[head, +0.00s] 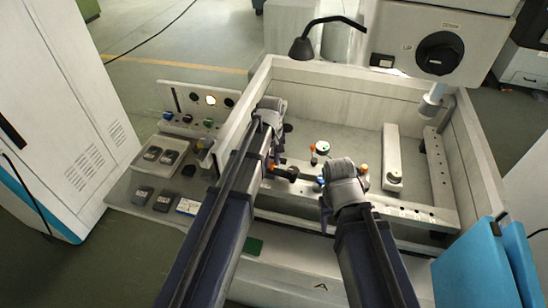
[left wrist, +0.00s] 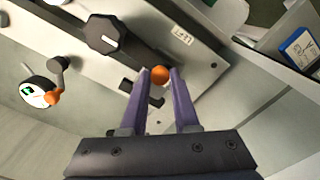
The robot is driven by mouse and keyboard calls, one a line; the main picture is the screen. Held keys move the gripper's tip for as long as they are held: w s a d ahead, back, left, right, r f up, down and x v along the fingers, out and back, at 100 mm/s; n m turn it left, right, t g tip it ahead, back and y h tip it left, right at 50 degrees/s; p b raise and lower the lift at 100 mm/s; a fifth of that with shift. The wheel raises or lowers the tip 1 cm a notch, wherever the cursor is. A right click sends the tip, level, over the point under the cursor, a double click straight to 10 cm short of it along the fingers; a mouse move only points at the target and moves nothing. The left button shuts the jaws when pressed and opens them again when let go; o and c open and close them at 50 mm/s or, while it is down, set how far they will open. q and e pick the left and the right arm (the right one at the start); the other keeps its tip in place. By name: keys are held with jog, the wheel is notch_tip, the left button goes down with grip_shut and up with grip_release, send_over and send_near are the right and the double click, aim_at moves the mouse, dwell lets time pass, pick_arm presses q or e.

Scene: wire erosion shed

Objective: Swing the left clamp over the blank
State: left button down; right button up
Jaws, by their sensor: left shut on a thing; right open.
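The left clamp has a black faceted knob (head: 287,173) and an orange ball (head: 272,165) at its handle end. It sits on a pale rail with holes (head: 410,210) inside the tank. In the left wrist view the black knob (left wrist: 105,35) is up and left of the orange ball (left wrist: 160,73). My left gripper (left wrist: 160,80) is shut on this orange ball, one purple finger on each side. My right gripper (head: 326,208) is open and empty at the near side of the rail, partly hidden by its own wrist. I cannot clearly make out the blank.
The tank's walls (head: 340,80) surround the work area. A round dial (head: 322,147) with an orange-tipped lever stands behind the rail; a pale arm (head: 392,160) lies further right. Another orange ball (head: 364,168) is beside my right wrist. A tray (head: 160,158) stands outside, left.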

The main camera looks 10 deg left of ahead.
pick_arm(q)
jog(key=shift+s+n, duration=0.45)
jog(key=shift+n, duration=0.25)
jog(key=shift+s, duration=0.1)
jog(key=c, duration=0.7)
grip_release()
jog(key=shift+o, duration=0.2)
jog(key=shift+r, duration=0.1)
notch_tip(320, 180, up, 8)
jog(key=p, duration=0.8)
jog(key=shift+f, duration=0.2)
